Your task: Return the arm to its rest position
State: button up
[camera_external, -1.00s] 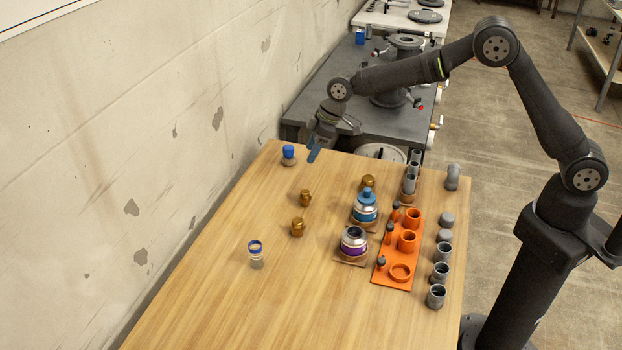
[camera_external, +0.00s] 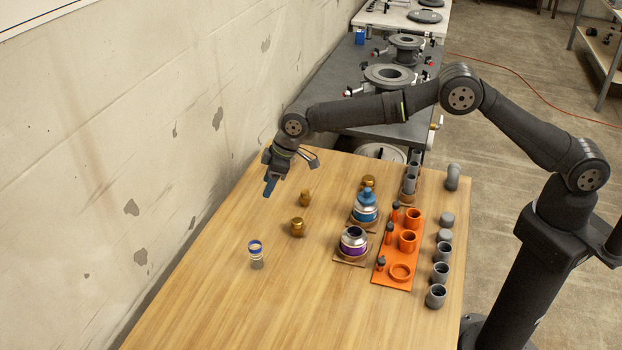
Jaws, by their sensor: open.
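My gripper (camera_external: 271,186) is at the far left of the wooden table, above its surface near the wall. It points down and holds nothing that I can see. The arm reaches left from its base at the right, with the elbow raised. A blue-capped fitting seen earlier at the table's far left is hidden behind my gripper and wrist.
Brass fittings (camera_external: 297,227) and a blue-rimmed clear piece (camera_external: 256,254) stand on the table (camera_external: 220,300). Two cans (camera_external: 354,241) stand mid-table beside an orange tray (camera_external: 392,275). Grey pipe pieces (camera_external: 437,296) line the right edge. The front left is clear.

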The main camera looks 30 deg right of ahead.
jog(key=shift+s+a+f, duration=0.25)
jog(key=shift+a+f, duration=0.05)
jog(key=shift+a, duration=0.15)
jog(key=shift+s+a+f, duration=0.2)
jog(key=shift+a+f, duration=0.05)
jog(key=shift+a, duration=0.15)
jog(key=o, duration=1.1)
jog(key=shift+c, duration=0.2)
jog(key=s+d+r+m, duration=0.4)
jog(key=s+d+r, duration=1)
jog(key=r, duration=0.2)
jog(key=x, duration=0.9)
jog(key=shift+a+f+g, duration=0.2)
jog(key=shift+f+g, duration=0.05)
jog(key=shift+g, duration=0.05)
jog(key=shift+r, duration=0.1)
jog(key=v, duration=1)
jog(key=shift+d, duration=0.2)
